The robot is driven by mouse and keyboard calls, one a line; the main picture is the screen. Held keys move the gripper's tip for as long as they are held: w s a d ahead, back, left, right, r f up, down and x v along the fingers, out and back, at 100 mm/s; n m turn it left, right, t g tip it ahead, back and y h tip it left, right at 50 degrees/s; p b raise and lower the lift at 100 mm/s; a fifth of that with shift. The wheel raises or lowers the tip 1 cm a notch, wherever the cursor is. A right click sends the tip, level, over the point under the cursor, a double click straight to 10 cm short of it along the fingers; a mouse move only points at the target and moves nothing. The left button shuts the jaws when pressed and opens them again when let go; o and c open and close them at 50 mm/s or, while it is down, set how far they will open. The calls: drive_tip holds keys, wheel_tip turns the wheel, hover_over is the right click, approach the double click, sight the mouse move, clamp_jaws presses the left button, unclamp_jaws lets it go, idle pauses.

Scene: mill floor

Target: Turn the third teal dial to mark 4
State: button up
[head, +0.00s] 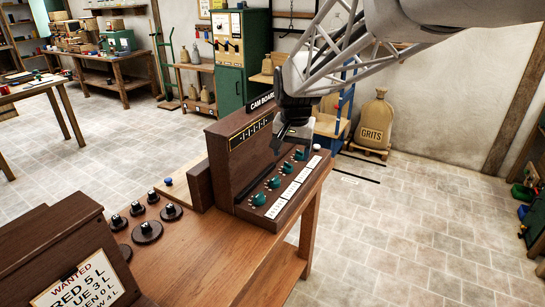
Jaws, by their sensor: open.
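A row of several teal dials runs along the sloped front of a brown wooden cabinet (237,150) labelled CAM BOARD. The nearest dial (258,199) is at the lower left, then the second (274,182), the third (287,167) and the farthest (299,155). White label cards (283,198) lie beside them; their marks are too small to read. My gripper (289,145) is open and empty, pointing down above the far end of the row. Its fingers seem apart from the dials, though the gap is hard to judge.
Black knobs (146,230) on round bases stand on the wooden table (195,260) at left. A brown box with a WANTED sign (88,283) is at the lower left. A white knob (316,147) is beyond the dials. Open floor lies to the right.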

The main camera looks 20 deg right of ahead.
drive_tip(key=s+a+r+n, duration=0.1)
drive_tip(key=s+a+n, duration=0.25)
drive_tip(key=s, duration=1.25)
drive_tip(key=n+g, duration=0.1)
drive_tip(key=n, duration=0.7)
hover_over(288, 163)
drive_tip(key=f, duration=1.5)
drive_tip(key=shift+s, duration=0.3)
drive_tip(key=shift+w+f, duration=0.15)
drive_tip(key=shift+w, duration=0.1)
drive_tip(key=shift+f, duration=0.15)
drive_tip(key=shift+f, duration=3.75)
